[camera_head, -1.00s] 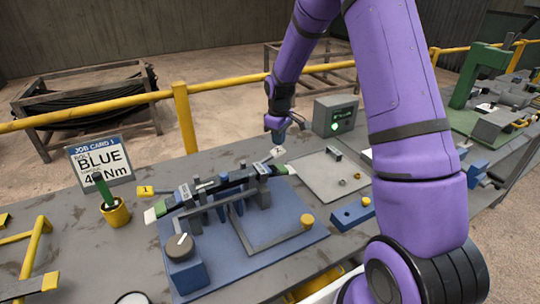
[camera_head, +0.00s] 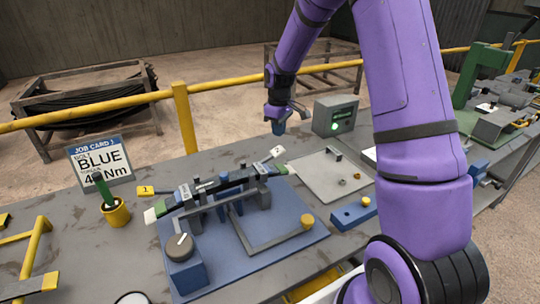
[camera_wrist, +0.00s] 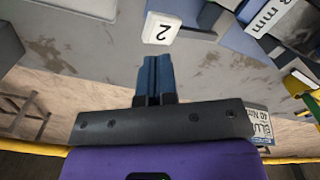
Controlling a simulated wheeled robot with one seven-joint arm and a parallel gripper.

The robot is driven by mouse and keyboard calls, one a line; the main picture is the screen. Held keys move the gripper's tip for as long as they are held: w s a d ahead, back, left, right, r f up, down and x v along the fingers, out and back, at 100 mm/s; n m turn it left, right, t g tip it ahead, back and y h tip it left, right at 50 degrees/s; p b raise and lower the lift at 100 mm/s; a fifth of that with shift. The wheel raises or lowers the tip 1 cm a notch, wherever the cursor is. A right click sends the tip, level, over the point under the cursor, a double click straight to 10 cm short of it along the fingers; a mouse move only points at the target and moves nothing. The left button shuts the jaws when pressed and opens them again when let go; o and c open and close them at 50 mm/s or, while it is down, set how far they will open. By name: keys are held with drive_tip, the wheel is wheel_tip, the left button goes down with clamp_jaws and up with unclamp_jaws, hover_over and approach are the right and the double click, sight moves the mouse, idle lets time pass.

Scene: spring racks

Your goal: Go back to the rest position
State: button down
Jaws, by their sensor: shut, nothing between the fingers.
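My gripper (camera_head: 277,127) is above the back part of the bench, beyond the blue fixture plate (camera_head: 270,250) and left of the grey box with a green light. Its fingers are together and hold nothing. In the wrist view my gripper (camera_wrist: 151,62) shows two blue fingers side by side, with bare bench beyond them. A white tag marked 2 (camera_wrist: 162,28) lies near the fingertips in that picture; the same tag shows in the head view (camera_head: 277,152), just below my gripper.
A rack (camera_head: 225,186) stands on the blue plate with a yellow tag 1 (camera_head: 146,190) beside it. A job card (camera_head: 100,160) and yellow cup (camera_head: 115,213) are at left. The grey box (camera_head: 335,115) stands close right. A yellow rail (camera_head: 185,118) runs behind.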

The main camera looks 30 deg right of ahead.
drive_tip(key=s+a+r+m+t, duration=0.1)
drive_tip(key=s+a+r, duration=0.2)
drive_tip(key=s+r, duration=0.55)
drive_tip(key=s+a+r+m+t, duration=0.25)
drive_tip(key=s+r, duration=0.35)
drive_tip(key=r, duration=0.5)
drive_tip(key=s+a+r+m+t, duration=0.1)
drive_tip(key=s+r, duration=0.1)
drive_tip(key=s, duration=0.8)
drive_tip(key=s+a+r+m, duration=0.1)
drive_tip(key=s+a+r, duration=0.1)
drive_tip(key=s, duration=0.9)
drive_tip(key=shift+a+r+t, duration=0.25)
drive_tip(key=shift+r+t, duration=0.05)
drive_tip(key=shift+t, duration=0.05)
drive_tip(key=shift+m, duration=0.25)
